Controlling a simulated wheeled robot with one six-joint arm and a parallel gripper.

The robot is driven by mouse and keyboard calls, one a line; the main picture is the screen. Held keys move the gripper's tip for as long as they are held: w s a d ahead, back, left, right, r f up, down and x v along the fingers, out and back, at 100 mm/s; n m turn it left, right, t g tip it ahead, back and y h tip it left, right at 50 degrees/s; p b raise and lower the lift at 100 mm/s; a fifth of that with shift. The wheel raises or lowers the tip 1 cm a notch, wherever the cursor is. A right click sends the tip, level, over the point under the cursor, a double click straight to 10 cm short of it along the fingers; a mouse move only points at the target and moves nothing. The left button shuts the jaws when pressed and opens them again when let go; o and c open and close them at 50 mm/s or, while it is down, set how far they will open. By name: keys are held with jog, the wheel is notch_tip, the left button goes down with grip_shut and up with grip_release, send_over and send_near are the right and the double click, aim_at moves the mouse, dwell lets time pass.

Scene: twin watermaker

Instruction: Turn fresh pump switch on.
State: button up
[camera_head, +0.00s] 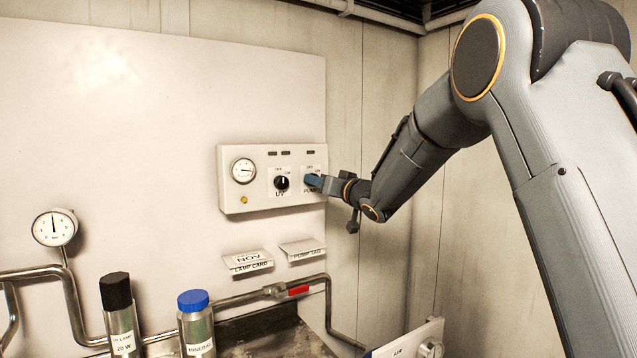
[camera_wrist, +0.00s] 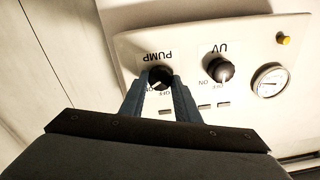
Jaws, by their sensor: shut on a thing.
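The pump switch is a black rotary knob (camera_wrist: 159,77) labelled PUMP, on the right side of a white control panel (camera_head: 233,202). My gripper (camera_head: 313,181) reaches the panel from the right and largely hides the knob in the head view. In the wrist view, the blue fingers of my gripper (camera_wrist: 161,88) are on either side of the pump knob and shut on it. The wrist view shows the panel upside down. Part of the OFF and ON lettering is covered by the fingers, and I cannot tell the knob's exact setting.
A black UV knob (camera_head: 282,183) is just left of the pump knob, with a round gauge (camera_head: 243,171) beyond it. Two card holders, LAMP CARD (camera_head: 248,262) and PUMP TAG (camera_head: 303,250), are below. Pipes, a black-capped bottle (camera_head: 121,318) and a blue-capped bottle (camera_head: 196,325) stand lower.

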jog(key=o, duration=1)
jog(key=shift+o, duration=0.2)
jog(key=b+v, duration=0.2)
jog(key=v, duration=0.5)
jog(key=shift+s+d+b, duration=0.2)
jog(key=shift+s+b, duration=0.1)
jog(key=shift+s, duration=0.05)
jog(key=shift+f, duration=0.1)
